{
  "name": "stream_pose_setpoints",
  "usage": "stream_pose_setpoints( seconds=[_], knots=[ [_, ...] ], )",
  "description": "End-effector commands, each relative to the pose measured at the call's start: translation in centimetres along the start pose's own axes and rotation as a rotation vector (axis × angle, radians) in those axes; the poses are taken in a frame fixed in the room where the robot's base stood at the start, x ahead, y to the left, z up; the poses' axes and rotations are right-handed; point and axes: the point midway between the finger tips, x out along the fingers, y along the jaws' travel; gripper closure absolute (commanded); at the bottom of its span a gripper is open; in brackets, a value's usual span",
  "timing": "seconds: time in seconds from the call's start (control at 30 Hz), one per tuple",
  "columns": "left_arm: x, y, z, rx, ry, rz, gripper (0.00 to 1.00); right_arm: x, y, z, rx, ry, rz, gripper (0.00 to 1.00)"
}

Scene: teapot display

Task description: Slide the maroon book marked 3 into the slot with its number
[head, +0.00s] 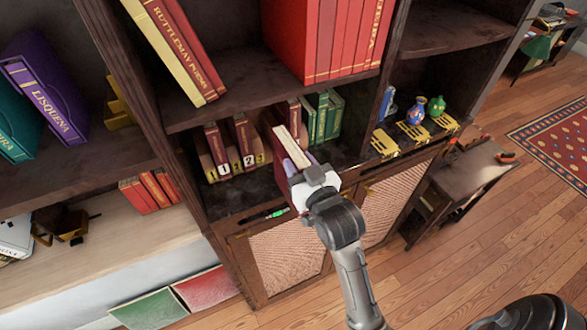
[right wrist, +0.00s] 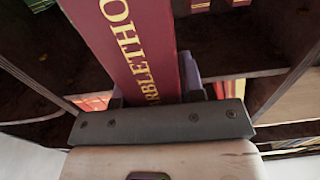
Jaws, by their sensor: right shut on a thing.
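The maroon book (head: 278,142) is held in my right gripper (head: 296,168) in front of the shelf, roughly upright with pale page edges on top. In the right wrist view the book's spine (right wrist: 135,45) shows gold lettering, and the gripper's fingers (right wrist: 155,92) close on its two sides. No number shows on the held book. The holder (head: 209,168) on the shelf carries white labels 1, 2 and 3. Maroon books stand behind labels 1 (head: 214,141) and 2 (head: 242,133). The label 3 (head: 260,158) is left of the held book. My left gripper is not in view.
Green books (head: 320,114) and another maroon book (head: 294,113) stand behind the held book. Small vases (head: 418,110) and yellow stands (head: 413,132) are to the right. A green pen (head: 264,215) lies at the shelf's front edge. A dark upright (head: 385,75) divides the bays.

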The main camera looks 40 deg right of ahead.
Motion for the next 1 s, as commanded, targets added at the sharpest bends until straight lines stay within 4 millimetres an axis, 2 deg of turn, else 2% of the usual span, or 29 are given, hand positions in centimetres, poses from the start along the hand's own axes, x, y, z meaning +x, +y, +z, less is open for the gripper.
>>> stream_pose_setpoints(
  seconds=[0.47, 0.67, 1.0],
  knots=[
    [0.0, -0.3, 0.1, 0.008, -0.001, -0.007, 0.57, -0.1, 0.3, -0.2, 0.0, 0.006, 0.015, 1.0],
    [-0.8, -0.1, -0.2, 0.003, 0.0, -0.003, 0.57, -0.1, 0.2, -0.4, 0.0, 0.006, 0.015, 1.0],
    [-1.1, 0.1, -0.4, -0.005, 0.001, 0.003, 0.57, 2.5, 0.3, -0.3, 0.0, 0.008, 0.015, 1.0]
  ],
)
